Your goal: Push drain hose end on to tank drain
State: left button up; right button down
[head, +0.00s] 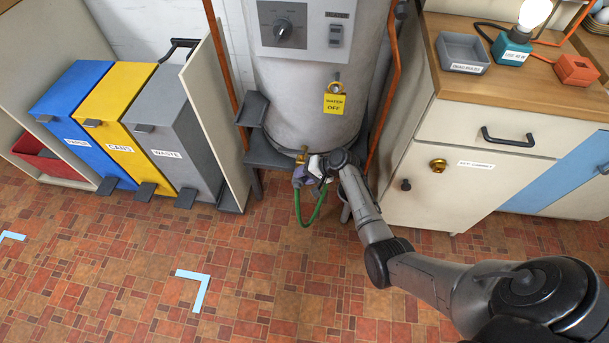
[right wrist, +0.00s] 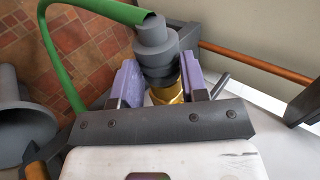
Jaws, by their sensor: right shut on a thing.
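The grey stepped hose end (right wrist: 155,45) sits between the purple fingers of my right gripper (right wrist: 160,82), which is shut on it. The green drain hose (right wrist: 96,8) runs from it and loops down at the left; the hose also hangs near the floor in the head view (head: 313,212). The brass tank drain (right wrist: 168,94) shows right against the hose end; how far one is over the other I cannot tell. In the head view my right gripper (head: 301,176) is low at the front of the tank (head: 305,95), just below the brass drain (head: 300,157). My left gripper is out of view.
Copper pipes (head: 385,85) run down beside the tank, and its dark stand (head: 262,150) surrounds the low front. A wooden panel (head: 215,110) and bins (head: 165,120) are at left, a cabinet (head: 440,190) at right.

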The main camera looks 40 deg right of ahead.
jog(key=shift+d, duration=0.1)
jog(key=c, duration=1)
grip_release()
jog(key=o, duration=0.4)
jog(key=shift+o, duration=0.2)
jog(key=p+v, duration=0.8)
jog(key=v, duration=0.6)
jog(key=shift+w, duration=0.1)
